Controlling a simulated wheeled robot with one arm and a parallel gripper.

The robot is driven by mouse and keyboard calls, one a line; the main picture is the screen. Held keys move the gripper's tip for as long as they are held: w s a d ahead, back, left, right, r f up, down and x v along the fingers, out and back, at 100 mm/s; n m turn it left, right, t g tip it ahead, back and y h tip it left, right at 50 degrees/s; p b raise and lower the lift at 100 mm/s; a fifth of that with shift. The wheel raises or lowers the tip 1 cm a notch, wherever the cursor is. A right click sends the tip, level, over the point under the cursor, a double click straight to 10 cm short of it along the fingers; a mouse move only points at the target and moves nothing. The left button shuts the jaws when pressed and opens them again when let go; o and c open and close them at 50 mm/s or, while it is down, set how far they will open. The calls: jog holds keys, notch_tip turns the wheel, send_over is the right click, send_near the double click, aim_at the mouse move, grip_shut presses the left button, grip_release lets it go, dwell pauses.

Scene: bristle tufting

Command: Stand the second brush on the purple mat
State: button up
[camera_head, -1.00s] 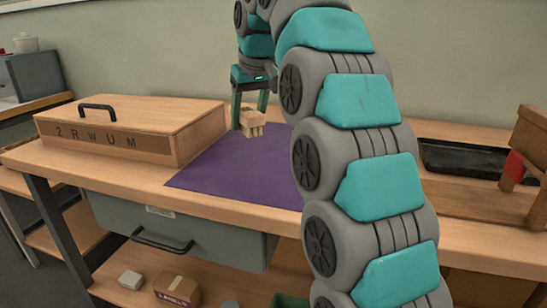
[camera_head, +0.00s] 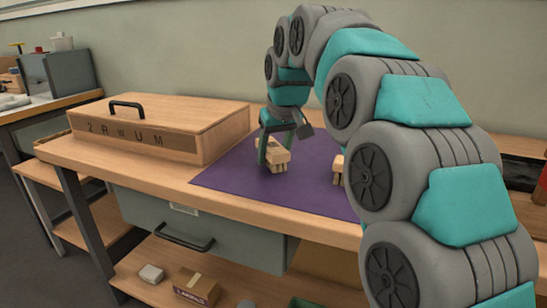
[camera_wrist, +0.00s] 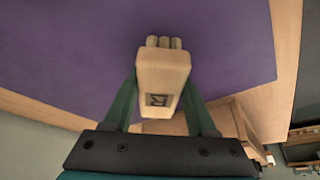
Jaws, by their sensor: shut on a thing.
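My gripper (camera_head: 273,151) is shut on a pale wooden brush (camera_head: 274,158) over the purple mat (camera_head: 225,181). In the head view the brush's short tufts point down, towards the mat; I cannot tell whether they touch it. In the wrist view the brush block (camera_wrist: 163,70) is between my green fingers, with a dark stamped mark on its near face and several pegs-like tufts at its far end. A second pale wooden piece, seemingly another brush (camera_head: 338,170), stands on the mat to the right, partly hidden by my arm.
A lidded wooden box (camera_head: 165,128) with a black handle stands left of the mat on the workbench. A dark tray (camera_head: 522,172) lies at the right, partly hidden by my arm. The mat's front left part is clear.

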jog(key=shift+f, duration=0.65)
jog(key=shift+f, duration=0.2)
jog(key=o, duration=1.3)
jog(key=shift+r, duration=0.15)
jog(key=v, duration=1)
jog(key=shift+w+r, duration=0.1)
jog(key=shift+w, duration=0.05)
jog(key=shift+v, duration=1)
